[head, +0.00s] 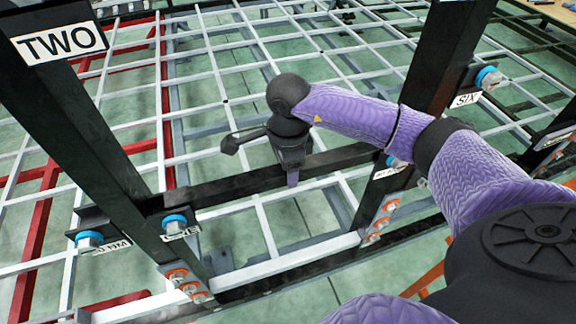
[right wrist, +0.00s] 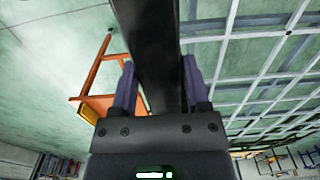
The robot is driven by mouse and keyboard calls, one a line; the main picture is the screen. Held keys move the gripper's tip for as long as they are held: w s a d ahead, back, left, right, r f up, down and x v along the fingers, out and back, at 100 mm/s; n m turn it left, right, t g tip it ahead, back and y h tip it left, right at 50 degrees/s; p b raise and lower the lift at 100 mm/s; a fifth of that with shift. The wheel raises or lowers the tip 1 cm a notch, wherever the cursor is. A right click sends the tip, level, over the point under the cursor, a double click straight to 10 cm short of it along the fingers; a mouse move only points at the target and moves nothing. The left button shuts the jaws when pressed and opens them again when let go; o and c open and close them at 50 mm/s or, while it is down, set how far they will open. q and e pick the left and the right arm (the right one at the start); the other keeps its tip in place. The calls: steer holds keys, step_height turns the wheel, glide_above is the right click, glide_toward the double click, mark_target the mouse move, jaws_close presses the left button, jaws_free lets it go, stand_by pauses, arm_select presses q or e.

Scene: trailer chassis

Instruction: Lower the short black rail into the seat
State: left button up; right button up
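The short black rail (head: 235,183) spans between two black upright posts, close to level in the head view. I cannot tell whether the ends rest in the seat. My left gripper is not in view.
The left post (head: 75,110) carries a TWO label and the right post (head: 440,60) a SIX label. Orange-ringed bolts sit low on both posts (head: 186,284). A white and red bar frame (head: 260,265) lies below and behind. An orange stand (right wrist: 100,80) shows in the right wrist view.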

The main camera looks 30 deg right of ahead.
steer(key=o, duration=0.4)
steer(key=shift+c, duration=0.2)
